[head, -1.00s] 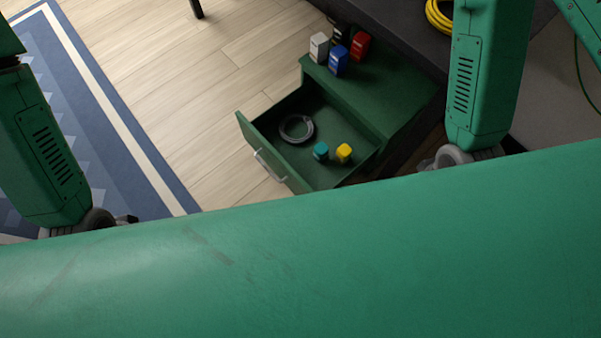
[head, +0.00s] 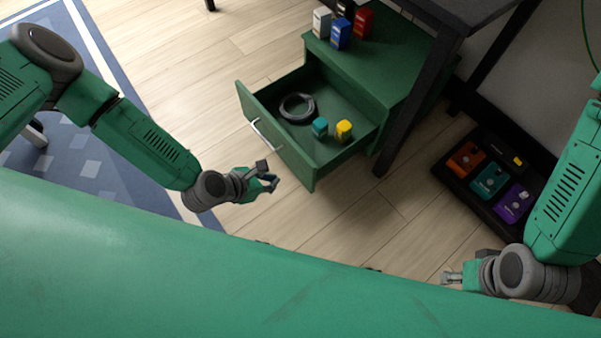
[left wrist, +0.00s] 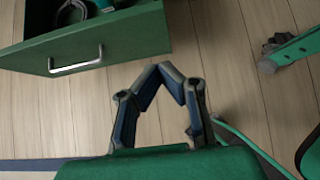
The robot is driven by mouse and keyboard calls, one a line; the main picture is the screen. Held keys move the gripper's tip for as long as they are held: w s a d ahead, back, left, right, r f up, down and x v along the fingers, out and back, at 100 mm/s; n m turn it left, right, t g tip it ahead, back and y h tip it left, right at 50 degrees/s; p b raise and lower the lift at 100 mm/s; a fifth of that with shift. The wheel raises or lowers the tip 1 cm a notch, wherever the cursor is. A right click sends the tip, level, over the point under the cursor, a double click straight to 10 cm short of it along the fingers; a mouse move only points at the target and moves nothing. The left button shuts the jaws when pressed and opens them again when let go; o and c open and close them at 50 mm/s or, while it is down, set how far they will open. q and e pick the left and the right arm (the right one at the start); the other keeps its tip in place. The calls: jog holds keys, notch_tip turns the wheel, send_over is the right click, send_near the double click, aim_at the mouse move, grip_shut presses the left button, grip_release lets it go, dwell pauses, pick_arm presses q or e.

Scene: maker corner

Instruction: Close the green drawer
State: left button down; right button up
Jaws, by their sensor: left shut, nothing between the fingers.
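The green drawer (head: 283,150) is pulled open from the green cabinet (head: 395,72), with a silver bar handle (head: 263,136) on its front. A grey cable coil (head: 297,108), a teal block (head: 320,127) and a yellow block (head: 344,130) lie inside. My left gripper (head: 270,180) is shut and empty, just in front of the drawer front and apart from it. In the left wrist view the shut fingers (left wrist: 166,72) are right of the drawer's handle (left wrist: 76,68). My right gripper (head: 450,277) is low at the right, far from the drawer; its fingers are too small to read.
Several small boxes (head: 341,32) stand on the cabinet top. A dark desk leg (head: 412,105) rises right of the drawer. A black tray (head: 455,178) with coloured pedals lies on the floor at right. Wood floor (head: 345,210) is clear in front of the drawer; a blue rug (head: 75,150) lies left.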

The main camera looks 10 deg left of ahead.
aim_at(310, 168)
pick_arm(q)
jog(key=b+x, duration=0.1)
jog(key=x, duration=0.3)
jog(key=r+b+x, duration=0.1)
jog(key=b+x, duration=0.1)
jog(key=x, duration=0.1)
jog(key=w+d+b+x, duration=0.1)
jog(key=x, duration=0.3)
jog(key=shift+w+d+b, duration=0.15)
jog(key=shift+b, duration=0.15)
jog(key=shift+w+d, duration=0.2)
jog(key=shift+w, duration=0.25)
jog(key=shift+d+r, duration=0.1)
jog(key=shift+d, duration=0.05)
